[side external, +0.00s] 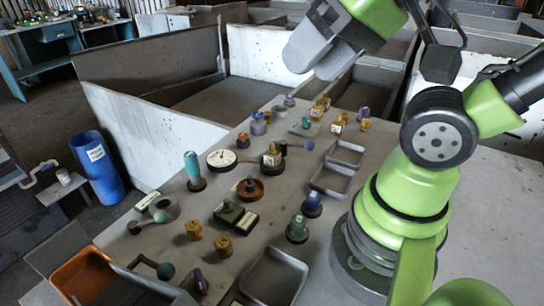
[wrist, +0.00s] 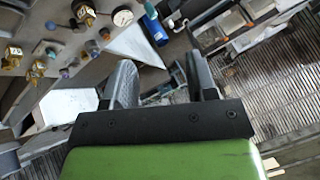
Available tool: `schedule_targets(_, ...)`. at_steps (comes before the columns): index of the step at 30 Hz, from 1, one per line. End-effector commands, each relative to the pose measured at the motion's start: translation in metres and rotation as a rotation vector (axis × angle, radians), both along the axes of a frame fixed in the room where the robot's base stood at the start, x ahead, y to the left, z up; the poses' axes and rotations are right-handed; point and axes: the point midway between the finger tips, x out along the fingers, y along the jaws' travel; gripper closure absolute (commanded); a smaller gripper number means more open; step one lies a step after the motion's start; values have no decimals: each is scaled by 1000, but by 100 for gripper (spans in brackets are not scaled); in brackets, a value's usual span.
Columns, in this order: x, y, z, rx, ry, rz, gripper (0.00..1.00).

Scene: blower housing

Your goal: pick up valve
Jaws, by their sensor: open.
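Several brass-coloured fittings stand on the grey table, and I cannot tell for certain which one is the valve. One brass valve-like piece (side external: 271,156) sits on a dark round base near the table's middle, beside a white dial gauge (side external: 221,159). Plain brass fittings (side external: 194,230) stand nearer the front, and more brass pieces (side external: 338,123) are at the back. In the wrist view, brass pieces (wrist: 13,55) show at the upper left. My gripper (wrist: 160,78) is open and empty, well away from these parts. In the side external view its fingers are not visible.
Grey trays (side external: 274,278) lie at the table's right front. Green, blue and purple knobbed parts crowd the tabletop. A blue bin (side external: 95,165) stands on the floor to the left. Light panels (side external: 160,134) stand beyond the table's left edge.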

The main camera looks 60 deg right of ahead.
Motion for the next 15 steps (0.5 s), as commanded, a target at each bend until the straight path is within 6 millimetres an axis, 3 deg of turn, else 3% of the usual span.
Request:
schedule_targets(2, 0, 0, 0, 0, 0, 0, 48)
schedule_targets(3, 0, 0, 0, 0, 0, 0, 57)
schedule_targets(11, 0, 0, 0, 0, 0, 0, 57)
schedule_targets(15, 10, -4, 0, -24, 26, 3, 57)
